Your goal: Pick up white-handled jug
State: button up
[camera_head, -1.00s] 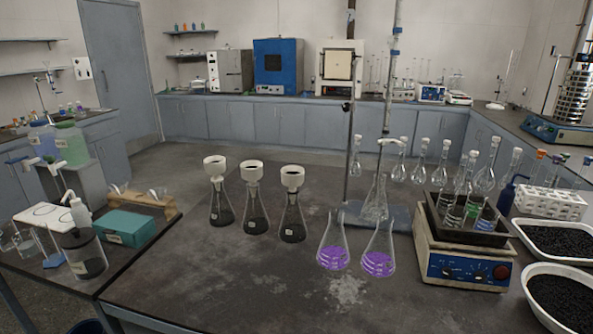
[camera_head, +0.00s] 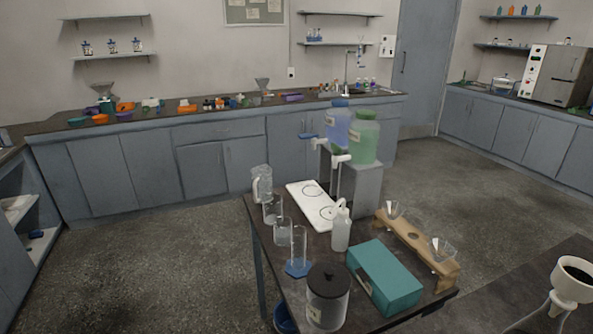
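A clear jug with a white handle (camera_head: 262,184) stands upright at the far left corner of the dark side table (camera_head: 262,262). Its handle is on its left side, facing partly toward me. Clear beakers (camera_head: 283,231) stand just in front of it, and a white board with ring marks (camera_head: 313,205) lies to its right. My gripper is not in view, and nothing is seen touching the jug.
On the same table are a measuring cylinder (camera_head: 299,247), a white wash bottle (camera_head: 341,228), a lidded jar (camera_head: 327,298), a teal box (camera_head: 383,277) and a wooden funnel rack (camera_head: 417,247). Blue and green carboys (camera_head: 364,140) stand behind. The floor (camera_head: 170,255) left of the table is clear.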

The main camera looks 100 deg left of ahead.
aim_at(261, 187)
jog(key=u, duration=2.85)
